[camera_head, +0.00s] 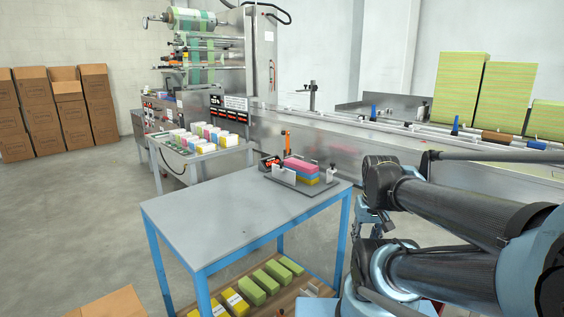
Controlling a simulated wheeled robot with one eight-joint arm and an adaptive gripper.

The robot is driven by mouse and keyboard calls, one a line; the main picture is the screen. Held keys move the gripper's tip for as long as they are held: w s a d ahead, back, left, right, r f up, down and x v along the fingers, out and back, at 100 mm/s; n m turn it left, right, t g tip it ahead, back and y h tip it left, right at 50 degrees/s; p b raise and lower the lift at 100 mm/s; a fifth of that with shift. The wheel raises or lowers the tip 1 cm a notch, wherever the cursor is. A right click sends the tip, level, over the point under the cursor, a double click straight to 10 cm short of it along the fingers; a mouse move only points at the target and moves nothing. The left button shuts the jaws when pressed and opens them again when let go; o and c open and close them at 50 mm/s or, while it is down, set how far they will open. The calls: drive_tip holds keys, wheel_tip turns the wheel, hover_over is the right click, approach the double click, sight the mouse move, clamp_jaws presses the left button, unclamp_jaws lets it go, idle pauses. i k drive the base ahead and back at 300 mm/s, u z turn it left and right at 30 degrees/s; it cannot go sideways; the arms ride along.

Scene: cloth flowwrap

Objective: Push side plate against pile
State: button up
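A pile of folded cloths (301,166), pink on top, blue and yellow below, sits on a dark grey base plate (301,187) at the back right of the blue-legged table. A pale upright side plate (284,177) stands at the pile's front left. Whether it touches the pile is too small to tell. Another small pale upright piece (332,173) stands at the pile's right. What appears to be my gripper (372,226) hangs below the wrist, right of the table and apart from the pile. Its fingers are partly hidden by my arm, so their opening is unclear.
The grey tabletop (215,215) is bare to the left and front. An orange upright part (287,141) stands behind the pile. The lower shelf holds green and yellow packs (252,290). A side table with coloured stacks (205,136) and the wrapping machine (320,140) stand behind.

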sight(288, 176)
drive_tip(key=k, duration=0.9)
drive_tip(key=u, duration=0.45)
drive_tip(key=i, duration=1)
drive_tip(key=u, duration=0.05)
